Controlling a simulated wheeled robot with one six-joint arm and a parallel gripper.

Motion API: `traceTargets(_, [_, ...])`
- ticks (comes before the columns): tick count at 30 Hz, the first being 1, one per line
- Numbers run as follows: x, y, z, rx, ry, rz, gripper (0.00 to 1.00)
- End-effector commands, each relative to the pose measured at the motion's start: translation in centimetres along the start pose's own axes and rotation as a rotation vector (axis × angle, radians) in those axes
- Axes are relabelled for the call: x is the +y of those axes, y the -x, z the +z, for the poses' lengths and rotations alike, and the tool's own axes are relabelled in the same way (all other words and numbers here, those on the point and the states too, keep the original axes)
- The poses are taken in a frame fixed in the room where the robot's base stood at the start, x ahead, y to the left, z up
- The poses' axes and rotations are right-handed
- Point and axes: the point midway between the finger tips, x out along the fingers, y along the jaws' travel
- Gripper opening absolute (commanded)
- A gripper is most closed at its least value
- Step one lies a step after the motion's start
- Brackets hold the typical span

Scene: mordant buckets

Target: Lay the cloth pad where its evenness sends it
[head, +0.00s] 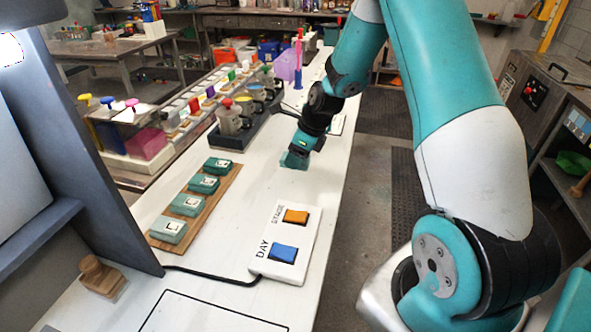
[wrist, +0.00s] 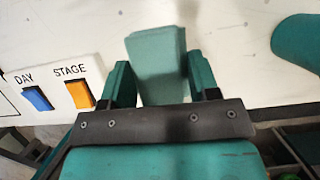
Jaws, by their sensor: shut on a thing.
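My gripper (wrist: 155,85) is shut on a plain grey-green block-like piece (wrist: 157,60), which I take for the cloth pad. It sticks out beyond the two teal fingers in the wrist view. In the head view my gripper (head: 295,160) is low over the white bench, right of the wooden board; the pad is hard to tell from the fingers there. Whether the pad touches the bench, and how even its colour is, I cannot tell.
A wooden board (head: 157,243) holds several green blocks with pale marks (head: 187,205). A white box (head: 266,262) has a blue DAY button and an orange STAGE button. A dark tray (head: 243,143) holds lidded jars. A wooden stamp (head: 101,275) and a black outline (head: 210,318) are at the front.

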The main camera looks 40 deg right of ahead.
Motion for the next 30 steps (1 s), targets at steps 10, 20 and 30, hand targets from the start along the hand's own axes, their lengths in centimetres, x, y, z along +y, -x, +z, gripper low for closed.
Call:
traceTargets(10, [0.1, -3.9, -1.4, 0.001, 0.002, 0.003, 0.33])
traceTargets(20, [0.1, -5.3, -2.1, 0.0, 0.004, 0.0, 0.33])
traceTargets(30, [0.1, -5.5, -2.1, 0.0, 0.003, 0.0, 0.81])
